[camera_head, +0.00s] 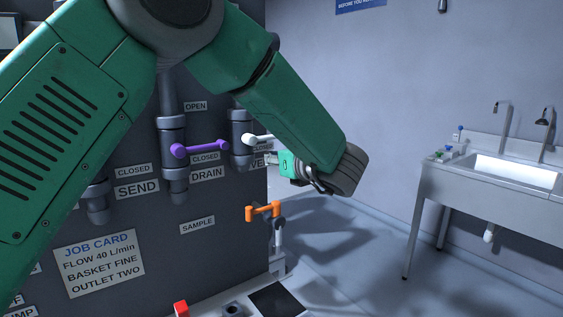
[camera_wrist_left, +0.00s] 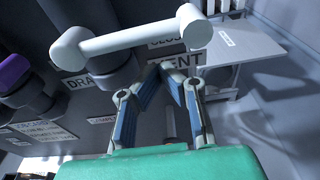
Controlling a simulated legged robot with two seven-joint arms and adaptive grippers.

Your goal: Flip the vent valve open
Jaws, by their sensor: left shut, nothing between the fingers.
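The vent valve has a white handle (camera_head: 257,139) on a grey vertical pipe (camera_head: 240,128). The handle lies roughly level, pointing right near a CLOSED label, and my forearm hides its far end. In the left wrist view the white handle (camera_wrist_left: 130,38) crosses above the fingers, with the partly hidden VENT label (camera_wrist_left: 190,58) behind. My left gripper (camera_head: 267,159) is just below and right of the handle; its fingers (camera_wrist_left: 162,72) are shut and empty. I see no clear contact with the handle. My right gripper is not in view.
A purple drain handle (camera_head: 203,148) is left of the vent pipe. An orange sample handle (camera_head: 263,211) sits below my gripper. The dark panel (camera_head: 140,222) carries labels and a job card (camera_head: 98,262). A sink (camera_head: 515,170) stands far right, with open floor between.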

